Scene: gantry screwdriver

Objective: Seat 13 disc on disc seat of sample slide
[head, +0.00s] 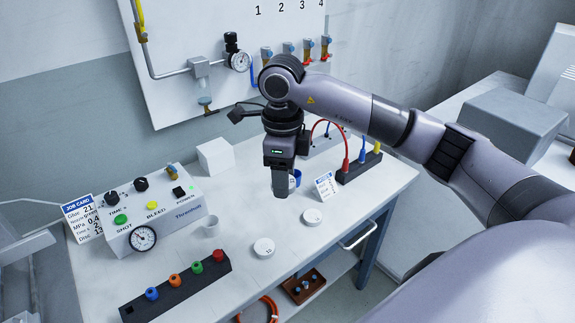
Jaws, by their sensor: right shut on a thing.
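My right gripper (280,193) points straight down over the middle of the white bench. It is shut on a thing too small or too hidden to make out. A white round piece with small dark marks (264,249) lies on the bench below and left of the gripper. A similar white round piece (312,217) lies to its right. I cannot tell which of these, if either, is the sample slide, and I cannot read a 13 on any disc. My left gripper is not in view.
A blue-and-white cup (297,178) and a small card (325,186) stand close behind the gripper. A white block (216,157) stands behind.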

